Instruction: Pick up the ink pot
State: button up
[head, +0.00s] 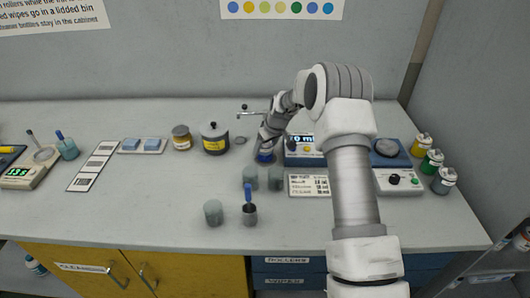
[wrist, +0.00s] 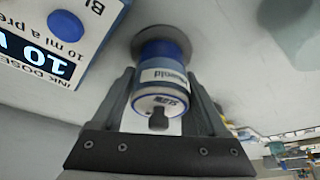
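A small pot with a white label and blue bands (wrist: 160,78) stands in the middle of the wrist view, with a dark knob on its near end. I take it to be the ink pot. Its far end is against a round grey disc (wrist: 182,35). My gripper (wrist: 160,80) has one finger on each side of the pot. I cannot tell whether the fingers touch it or leave a small gap. In the head view the blue part of the pot (head: 265,156) shows under my gripper (head: 265,143), left of the ink doser (head: 303,152).
A dark lidded pot with a yellow label (head: 214,139) and an amber jar (head: 181,138) stand to the left. Grey-green cups (head: 250,177) and a cup with a blue-handled tool (head: 249,213) stand in front. The front left bench is clear.

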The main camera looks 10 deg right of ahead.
jog(key=c, duration=1)
jog(key=shift+r, duration=0.2)
